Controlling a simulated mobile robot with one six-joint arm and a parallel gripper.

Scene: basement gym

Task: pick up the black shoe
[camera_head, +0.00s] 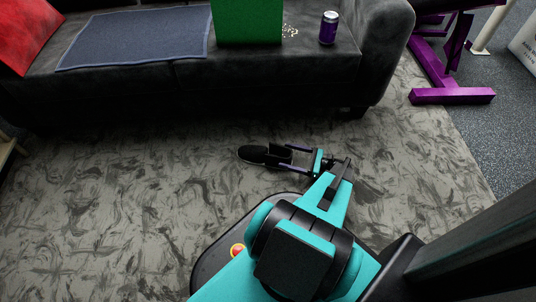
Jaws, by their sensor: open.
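The black shoe (252,154) lies on the patterned grey carpet in front of the sofa, in the middle of the head view. Its rounded toe points left and a pale sole edge shows. My gripper (284,156) is open, with its two fingers reaching left at the shoe's right part. The fingers appear on either side of the shoe, one farther and one nearer. I cannot tell whether they touch it. The shoe's right end is partly hidden by my gripper.
A dark sofa (150,90) stands behind, holding a red pillow (25,35), a blue-grey cloth (135,38), a green box (246,22) and a purple can (329,28). A purple metal frame (452,96) stands at the right. The carpet (110,190) to the left is clear.

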